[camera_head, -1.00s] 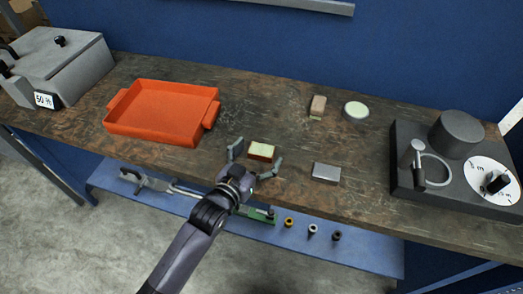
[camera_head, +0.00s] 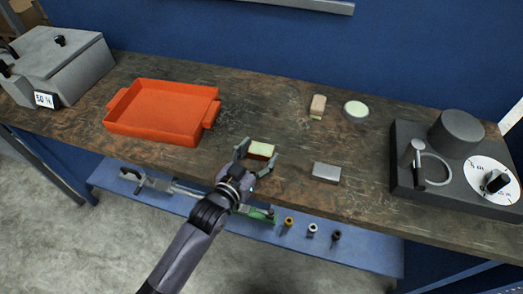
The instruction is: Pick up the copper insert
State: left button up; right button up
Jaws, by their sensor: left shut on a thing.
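A small block with a pale yellow-green top and reddish-brown sides, seemingly the copper insert (camera_head: 262,149), sits at the middle of the workbench. My left gripper (camera_head: 257,156) reaches in from the front edge, with one finger on each side of this block, and is shut on it. The fingers hide part of its sides. I cannot tell whether the block is clear of the bench top. My right gripper is out of view.
An orange tray (camera_head: 107,124) stands to the left. A silver block (camera_head: 326,172) lies close on the right. A tan-pink block (camera_head: 318,103) and a round pale-topped disc (camera_head: 355,109) lie behind. A dark grey device (camera_head: 403,150) stands at right, a grey box (camera_head: 70,62) at far left.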

pick_arm(q)
jog(key=shift+r, duration=0.15)
jog(key=c, duration=0.4)
